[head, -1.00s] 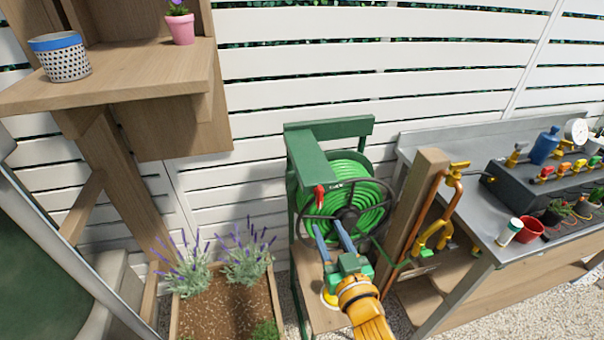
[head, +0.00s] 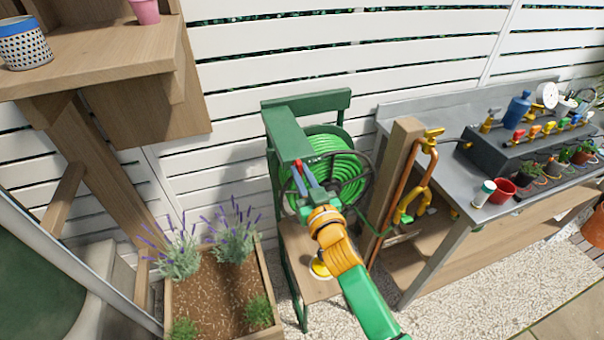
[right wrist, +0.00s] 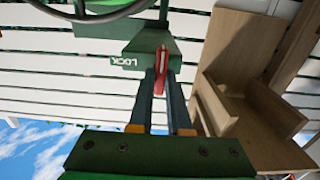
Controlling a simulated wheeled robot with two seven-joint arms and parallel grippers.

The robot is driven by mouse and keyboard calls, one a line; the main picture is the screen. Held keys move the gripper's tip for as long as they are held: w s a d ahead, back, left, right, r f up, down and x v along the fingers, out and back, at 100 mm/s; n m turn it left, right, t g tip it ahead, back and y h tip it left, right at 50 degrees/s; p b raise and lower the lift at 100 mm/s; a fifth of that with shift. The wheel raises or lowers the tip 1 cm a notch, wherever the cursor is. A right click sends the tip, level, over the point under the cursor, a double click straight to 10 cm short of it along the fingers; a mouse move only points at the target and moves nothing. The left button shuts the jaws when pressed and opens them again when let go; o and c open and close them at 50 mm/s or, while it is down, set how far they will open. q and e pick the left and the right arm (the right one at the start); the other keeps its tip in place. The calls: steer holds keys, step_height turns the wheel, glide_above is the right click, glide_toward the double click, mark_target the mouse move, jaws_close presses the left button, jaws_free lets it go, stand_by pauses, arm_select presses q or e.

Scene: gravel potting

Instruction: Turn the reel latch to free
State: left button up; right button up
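The hose reel (head: 338,172) with coiled green hose stands in a green frame against the fence. Its red latch (head: 300,181) is at the reel's left side, below the green top plate. In the right wrist view the red latch (right wrist: 162,72) lies between my right gripper's fingers (right wrist: 163,88), which look closed in on it. The white word LOCK shows on the green plate beside it. In the head view my right gripper (head: 305,178) reaches up to the latch, partly hiding it. My left gripper is not in view.
A dark handwheel (head: 358,184) sits just right of my right gripper. A wooden post (head: 392,170) with copper pipe stands right of the reel. A metal bench (head: 455,190) is farther right. A lavender planter (head: 215,300) is at lower left.

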jaws_close()
steer(key=shift+n, duration=0.3)
steer(key=n, duration=0.3)
steer(key=shift+a, duration=0.1)
steer(key=shift+a+f+n, duration=0.1)
steer(key=shift+f+n, duration=0.05)
steer(key=shift+n, duration=3.4)
steer(key=shift+a+f+n, duration=0.1)
steer(key=shift+n, duration=3.45)
